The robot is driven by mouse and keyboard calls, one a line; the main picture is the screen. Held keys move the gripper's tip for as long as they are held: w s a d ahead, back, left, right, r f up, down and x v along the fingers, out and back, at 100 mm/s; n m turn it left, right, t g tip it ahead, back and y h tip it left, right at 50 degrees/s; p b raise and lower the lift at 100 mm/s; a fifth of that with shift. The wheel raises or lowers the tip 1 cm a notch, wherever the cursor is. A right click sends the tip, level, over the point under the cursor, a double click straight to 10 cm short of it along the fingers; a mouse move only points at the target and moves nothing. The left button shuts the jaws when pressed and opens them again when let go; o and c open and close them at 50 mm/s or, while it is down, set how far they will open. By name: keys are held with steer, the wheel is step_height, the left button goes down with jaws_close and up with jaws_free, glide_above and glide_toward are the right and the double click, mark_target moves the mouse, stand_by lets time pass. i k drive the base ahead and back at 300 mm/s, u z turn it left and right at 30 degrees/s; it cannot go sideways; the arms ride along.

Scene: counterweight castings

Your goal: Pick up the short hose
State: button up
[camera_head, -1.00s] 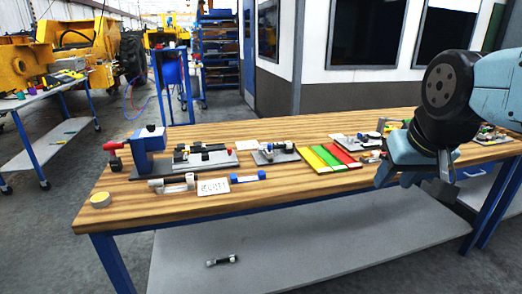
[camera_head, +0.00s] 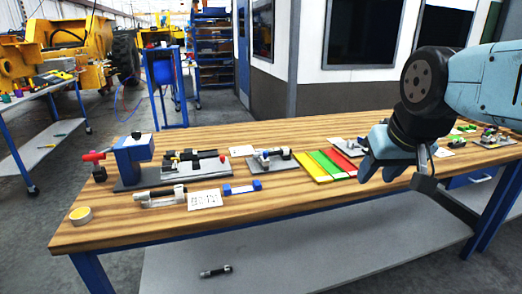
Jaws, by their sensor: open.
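A short black cylinder with pale ends (camera_head: 215,271), which looks like the short hose, lies on the grey lower shelf (camera_head: 300,262) under the workbench, left of its middle. My gripper (camera_head: 402,174) is open and empty, in front of the right half of the bench. It is well above and to the right of the black piece, not touching it.
The wooden bench top (camera_head: 270,215) overhangs the shelf. It carries a blue vise (camera_head: 132,158), a tape roll (camera_head: 80,215), a white card (camera_head: 205,199), coloured strips (camera_head: 325,164) and small fixtures. The shelf around the black piece is clear.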

mark_target(285, 151)
steer(key=i, duration=1.2)
steer(key=z, duration=0.1)
